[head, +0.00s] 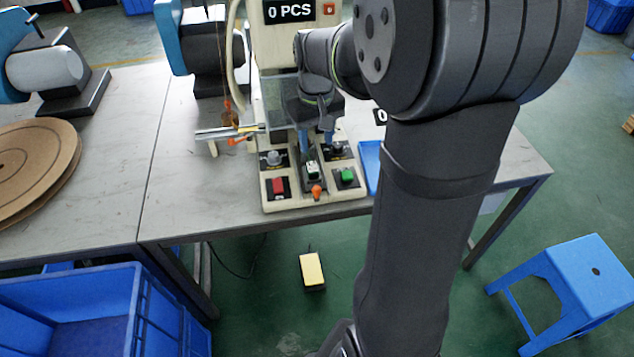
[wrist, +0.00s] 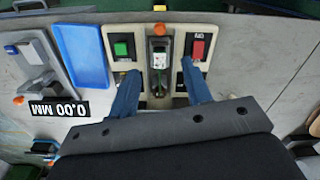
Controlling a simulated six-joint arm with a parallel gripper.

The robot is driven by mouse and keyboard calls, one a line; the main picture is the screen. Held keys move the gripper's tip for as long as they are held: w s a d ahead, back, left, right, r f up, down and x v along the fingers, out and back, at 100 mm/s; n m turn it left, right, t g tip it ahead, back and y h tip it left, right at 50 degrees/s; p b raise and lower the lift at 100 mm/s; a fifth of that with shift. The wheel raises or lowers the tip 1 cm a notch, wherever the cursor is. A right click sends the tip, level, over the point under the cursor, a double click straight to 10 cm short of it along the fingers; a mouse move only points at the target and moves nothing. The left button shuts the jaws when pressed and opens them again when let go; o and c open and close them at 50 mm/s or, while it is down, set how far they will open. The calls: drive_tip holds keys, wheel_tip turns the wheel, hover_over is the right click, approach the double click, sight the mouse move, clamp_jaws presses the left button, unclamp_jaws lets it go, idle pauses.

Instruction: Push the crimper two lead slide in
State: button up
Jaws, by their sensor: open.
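The crimper (head: 290,195) is a cream machine with a "0 PCS" display, standing at the table's front edge. Its dark lead slide (head: 312,181) lies in the middle of the base, between the red and green buttons. A white socket-like part sits on the slide, and an orange knob (head: 316,191) is at its front end. The slide (wrist: 159,82) and the orange knob (wrist: 158,28) also show in the wrist view. My gripper (head: 316,147) has its two blue fingers apart, above the slide's rear part. In the wrist view my gripper (wrist: 160,70) is open and empty, with a finger either side of the slide.
A red button (head: 278,186) and a green button (head: 347,175) flank the slide. A blue tray (head: 370,165) lies to the right. Thin rods (head: 225,133) stick out at the machine's left. A cardboard reel (head: 35,165) lies on the left table. The table's front-left is clear.

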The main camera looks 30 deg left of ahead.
sight(316, 187)
wheel_tip(316, 187, down, 16)
drive_tip(key=shift+f, duration=0.15)
drive_tip(key=shift+c, duration=0.3)
drive_tip(key=shift+w+a, duration=0.1)
clamp_jaws()
